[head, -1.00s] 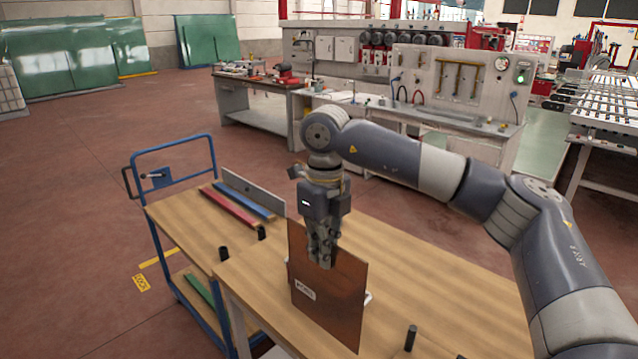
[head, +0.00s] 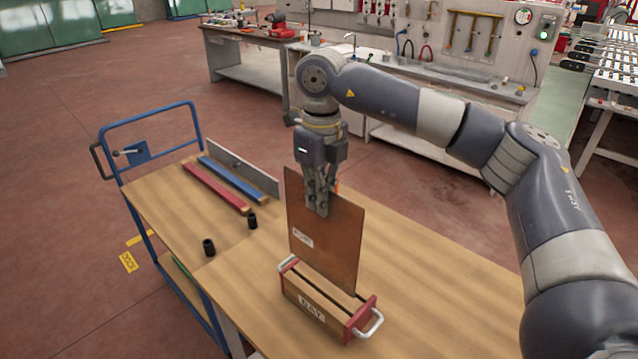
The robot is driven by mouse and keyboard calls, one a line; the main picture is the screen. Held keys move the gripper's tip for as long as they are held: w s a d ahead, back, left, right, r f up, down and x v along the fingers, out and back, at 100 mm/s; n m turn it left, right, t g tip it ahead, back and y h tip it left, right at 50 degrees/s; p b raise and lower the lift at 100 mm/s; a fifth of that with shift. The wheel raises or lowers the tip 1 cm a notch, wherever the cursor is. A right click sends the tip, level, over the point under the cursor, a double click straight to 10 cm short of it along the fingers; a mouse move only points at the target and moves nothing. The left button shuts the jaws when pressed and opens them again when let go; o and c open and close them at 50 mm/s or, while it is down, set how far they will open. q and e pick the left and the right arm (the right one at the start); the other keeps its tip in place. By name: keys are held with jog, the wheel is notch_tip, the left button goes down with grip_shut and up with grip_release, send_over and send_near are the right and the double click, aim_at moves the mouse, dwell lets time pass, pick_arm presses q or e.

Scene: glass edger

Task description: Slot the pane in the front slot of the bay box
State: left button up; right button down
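The pane (head: 325,235) is a thin, brown, upright sheet with a small white label. My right gripper (head: 318,205) is shut on its upper edge, fingers pointing down. The bay box (head: 312,307) is a wooden box with red ends, metal handles, a "BAY" label and dark slots along its top. It stands on the table below the pane. The pane's lower edge meets the rear part of the box top in the picture; I cannot tell whether it is in a slot or above it. My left gripper is not in view.
The wooden table (head: 430,290) is clear right of the box. A blue-framed trolley (head: 165,205) adjoins it at left, carrying a red bar (head: 215,187), a blue bar (head: 233,179) and a grey plate (head: 245,172).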

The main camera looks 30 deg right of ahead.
jog(key=b, duration=0.4)
send_over(320, 235)
jog(key=shift+f, duration=2.15)
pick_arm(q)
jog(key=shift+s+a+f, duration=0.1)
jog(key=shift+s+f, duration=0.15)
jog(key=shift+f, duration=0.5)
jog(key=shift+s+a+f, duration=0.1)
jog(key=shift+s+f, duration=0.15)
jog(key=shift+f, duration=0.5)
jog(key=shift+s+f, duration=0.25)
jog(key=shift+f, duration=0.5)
pick_arm(e)
jog(key=shift+w+d+f, duration=0.1)
jog(key=shift+w+f, duration=0.2)
jog(key=shift+f, duration=0.35)
pick_arm(q)
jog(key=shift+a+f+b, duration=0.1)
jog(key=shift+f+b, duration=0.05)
jog(key=shift+b, duration=0.25)
